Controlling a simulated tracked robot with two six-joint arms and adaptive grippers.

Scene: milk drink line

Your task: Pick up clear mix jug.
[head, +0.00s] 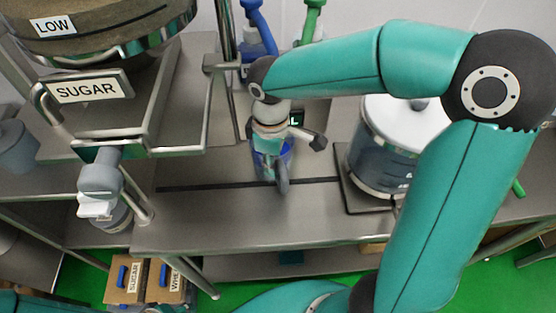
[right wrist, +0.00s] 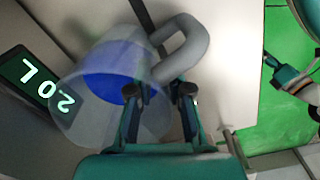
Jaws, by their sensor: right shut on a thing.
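The clear mix jug (head: 262,162) stands out on the steel counter in the middle of the head view, partly covered by my right gripper. In the right wrist view the clear mix jug (right wrist: 92,110) is see-through with a blue area inside and a thick grey handle. My right gripper (head: 276,148) comes down on the jug from above. I cannot tell whether the jug touches the counter. A small teal and black part at the right of that view may be my left gripper (right wrist: 284,75); its jaws are unclear.
A sugar hopper with a SUGAR label (head: 87,88) and grey valve is at the left. A lit display (right wrist: 40,82) reads 2.0 L. Boxes (head: 128,279) sit below. The counter's front (head: 215,220) is clear.

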